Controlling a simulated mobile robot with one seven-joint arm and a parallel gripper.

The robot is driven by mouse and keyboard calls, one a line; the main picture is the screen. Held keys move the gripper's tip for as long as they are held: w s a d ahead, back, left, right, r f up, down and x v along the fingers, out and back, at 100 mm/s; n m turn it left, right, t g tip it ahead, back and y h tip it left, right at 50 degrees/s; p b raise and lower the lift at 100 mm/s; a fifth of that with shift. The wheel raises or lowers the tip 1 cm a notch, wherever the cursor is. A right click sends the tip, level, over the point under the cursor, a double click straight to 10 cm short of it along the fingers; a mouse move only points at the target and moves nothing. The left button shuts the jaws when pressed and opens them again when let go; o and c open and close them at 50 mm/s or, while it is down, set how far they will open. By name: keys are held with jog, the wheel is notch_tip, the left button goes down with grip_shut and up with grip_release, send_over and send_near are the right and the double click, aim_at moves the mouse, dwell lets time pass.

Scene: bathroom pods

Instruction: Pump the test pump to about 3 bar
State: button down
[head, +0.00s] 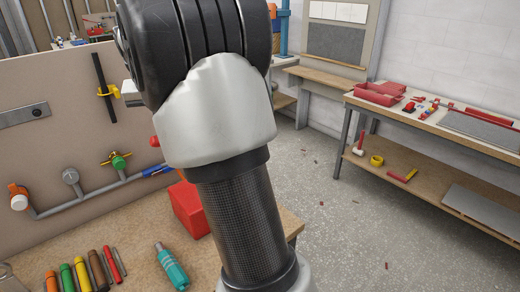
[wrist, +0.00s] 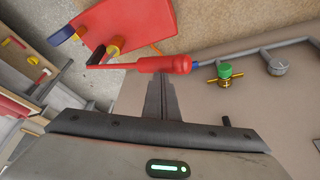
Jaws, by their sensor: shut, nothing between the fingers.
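The test pump appears as a red box (head: 188,208) on the bench in the head view, partly hidden behind my arm. In the wrist view its red body (wrist: 105,22) is at the upper left, with a brass fitting (wrist: 114,45) on it. My arm hides the gripper's fingers in the head view. No gauge reading is legible.
A pipe with a green-handled valve (head: 120,161) and a grey knob (head: 70,176) runs along the upright panel (head: 60,130). A workbench (head: 440,120) stands at right across open floor.

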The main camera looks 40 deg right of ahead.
jog(key=shift+r, duration=0.5)
jog(key=shift+f, duration=0.15)
jog(key=shift+f+b, duration=0.7)
jog(key=shift+f, duration=0.1)
jog(key=shift+r+p, duration=0.7)
jog(key=shift+r, duration=0.1)
